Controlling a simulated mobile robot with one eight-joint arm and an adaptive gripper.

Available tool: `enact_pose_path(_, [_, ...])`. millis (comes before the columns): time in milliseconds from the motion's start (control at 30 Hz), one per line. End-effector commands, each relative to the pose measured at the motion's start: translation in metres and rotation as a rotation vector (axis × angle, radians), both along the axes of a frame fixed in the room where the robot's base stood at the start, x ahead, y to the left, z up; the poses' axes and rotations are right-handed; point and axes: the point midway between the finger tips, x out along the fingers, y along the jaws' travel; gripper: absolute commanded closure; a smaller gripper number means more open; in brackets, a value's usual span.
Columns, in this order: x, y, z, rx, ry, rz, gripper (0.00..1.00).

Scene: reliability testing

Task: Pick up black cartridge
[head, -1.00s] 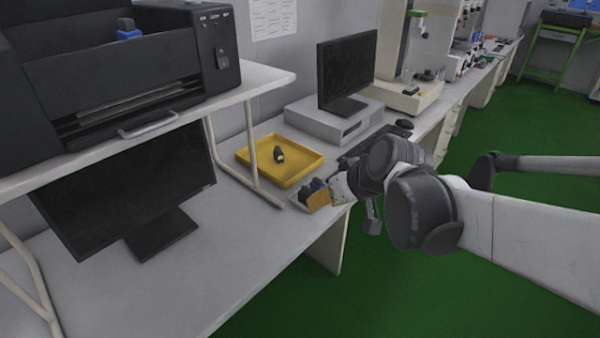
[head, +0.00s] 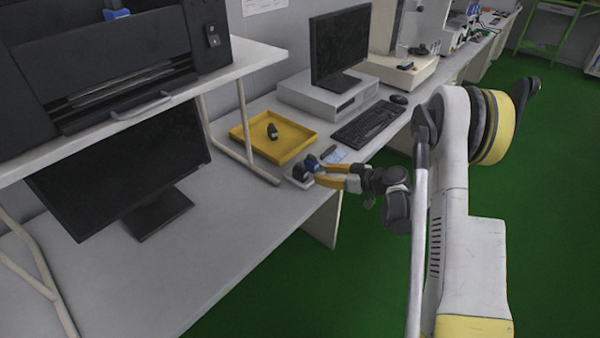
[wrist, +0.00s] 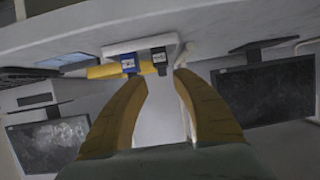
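A black cartridge (head: 300,173) and a blue cartridge (head: 312,163) sit in a small white holder (head: 293,181) near the front edge of the bench. In the wrist view the black cartridge (wrist: 159,57) is right of the blue cartridge (wrist: 129,64). My gripper (head: 315,172) has orange fingers and is open, just right of the holder. In the wrist view my gripper (wrist: 160,80) has its fingers apart, with the black cartridge just beyond the tips and between them. Nothing is visibly held.
A yellow tray (head: 245,143) with a small dark object (head: 272,131) lies behind the holder. The printer shelf (head: 240,65) and its legs stand to the left. A keyboard (head: 368,122), a phone-like item (head: 333,155) and a monitor (head: 340,45) are behind and right.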

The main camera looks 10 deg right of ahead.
Motion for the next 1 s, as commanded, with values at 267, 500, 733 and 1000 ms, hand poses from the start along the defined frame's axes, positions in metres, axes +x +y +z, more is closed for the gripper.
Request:
enact_pose_path(267, [0.029, 0.024, -0.018, 0.000, 0.000, 0.003, 0.68])
enact_pose_path(500, [0.045, 0.037, -0.027, 0.000, 0.001, 0.002, 0.68])
enact_pose_path(733, [0.071, 0.058, -0.042, 0.000, 0.001, 0.002, 0.68])
enact_pose_path(1000, [0.076, 0.062, -0.040, 0.001, 0.001, 0.000, 0.68])
